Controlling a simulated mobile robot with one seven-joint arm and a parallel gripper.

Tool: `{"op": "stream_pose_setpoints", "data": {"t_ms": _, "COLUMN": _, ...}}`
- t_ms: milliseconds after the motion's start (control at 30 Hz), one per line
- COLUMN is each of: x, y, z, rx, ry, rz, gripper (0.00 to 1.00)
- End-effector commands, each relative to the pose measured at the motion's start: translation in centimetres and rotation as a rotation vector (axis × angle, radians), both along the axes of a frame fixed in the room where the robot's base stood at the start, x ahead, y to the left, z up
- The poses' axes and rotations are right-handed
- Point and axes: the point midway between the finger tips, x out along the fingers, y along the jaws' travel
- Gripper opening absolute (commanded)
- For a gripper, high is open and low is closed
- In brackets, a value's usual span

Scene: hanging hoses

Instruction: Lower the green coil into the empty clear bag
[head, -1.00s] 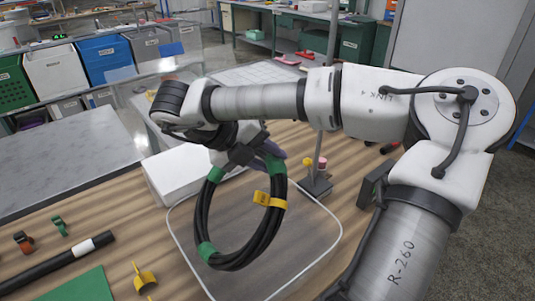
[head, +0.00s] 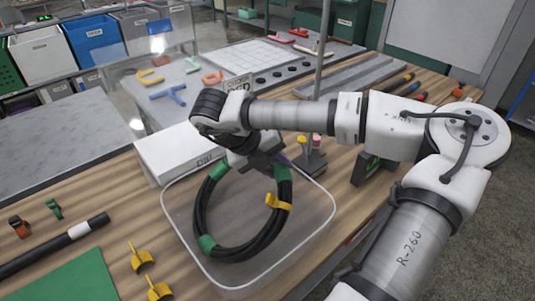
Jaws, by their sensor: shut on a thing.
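The coil (head: 244,253) is a loop of black hose with green bands and a yellow tag (head: 279,203). My gripper (head: 262,163) is shut on the top of the coil, near a green band, and the loop hangs down from it. The fingertips are partly hidden by the gripper body and the coil. The clear bag (head: 304,218) shows as a see-through shape with a pale rounded rim on the wooden table. The coil lies within the rim's outline in this view. I cannot tell how far it is above or inside the bag.
A white box (head: 165,158) stands behind the bag. A small stand with a thin post (head: 310,162) is at its back right. Yellow clips (head: 143,257), a black tube (head: 45,250) and a green mat (head: 70,280) lie to the left.

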Motion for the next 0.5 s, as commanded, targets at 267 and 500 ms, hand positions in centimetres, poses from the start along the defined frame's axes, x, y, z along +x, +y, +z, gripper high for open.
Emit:
{"op": "stream_pose_setpoints", "data": {"t_ms": 267, "x": 0.5, "y": -1.7, "z": -2.5, "rx": 0.124, "ry": 0.038, "rz": -0.005, "gripper": 0.0}}
{"op": "stream_pose_setpoints", "data": {"t_ms": 500, "x": 0.9, "y": -2.9, "z": -5.4, "rx": 0.227, "ry": 0.068, "rz": -0.006, "gripper": 0.0}}
